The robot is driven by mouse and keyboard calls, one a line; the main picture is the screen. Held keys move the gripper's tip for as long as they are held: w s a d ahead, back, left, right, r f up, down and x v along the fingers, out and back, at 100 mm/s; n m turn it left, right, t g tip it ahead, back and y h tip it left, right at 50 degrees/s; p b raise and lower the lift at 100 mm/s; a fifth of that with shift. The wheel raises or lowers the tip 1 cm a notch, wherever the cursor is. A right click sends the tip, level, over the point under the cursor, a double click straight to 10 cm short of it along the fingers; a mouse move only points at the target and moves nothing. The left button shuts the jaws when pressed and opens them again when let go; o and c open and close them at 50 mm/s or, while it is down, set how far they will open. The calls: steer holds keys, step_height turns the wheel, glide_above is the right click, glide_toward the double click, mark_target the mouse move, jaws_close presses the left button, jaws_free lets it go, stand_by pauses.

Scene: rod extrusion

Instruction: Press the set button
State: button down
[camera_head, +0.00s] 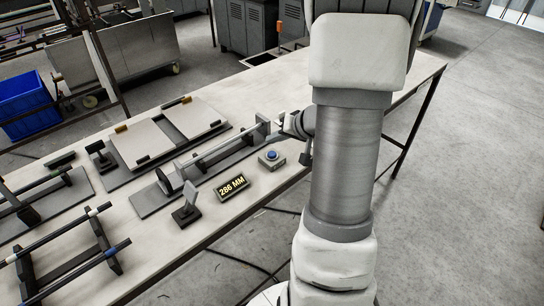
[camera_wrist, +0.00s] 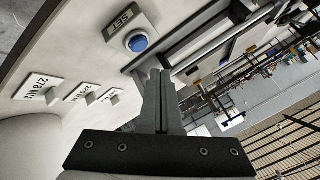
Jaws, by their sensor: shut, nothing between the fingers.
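The set button is a blue round button (camera_head: 271,155) on a small grey box near the front edge of the table, left of my arm. In the wrist view the blue button (camera_wrist: 138,43) sits on its pale box beside a plate reading SET (camera_wrist: 123,19). My gripper (camera_wrist: 161,72) is shut and empty, with its fingertips below and right of the button in that view. A gap shows between the fingertips and the button in the picture; the depth is hard to tell. In the head view my arm hides most of the gripper.
A dark sign reading 286 MM (camera_head: 231,187) stands left of the button. Behind it lies a long rail fixture (camera_head: 215,155) on a dark base. Racks with rods (camera_head: 70,250) fill the table's left. The wrist view shows a sign reading 278 MM (camera_wrist: 38,88) and other small signs.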

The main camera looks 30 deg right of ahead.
mark_target(274, 156)
steer(key=shift+f+b, duration=1.2)
steer(key=shift+b, duration=0.05)
steer(key=shift+f+b, duration=0.95)
steer(key=shift+b, duration=0.85)
stand_by(1.7)
steer(key=shift+r, duration=0.15)
steer(key=shift+r+p, duration=0.35)
steer(key=shift+r, duration=0.45)
steer(key=shift+r+p, duration=1.25)
steer(key=shift+r, duration=1.25)
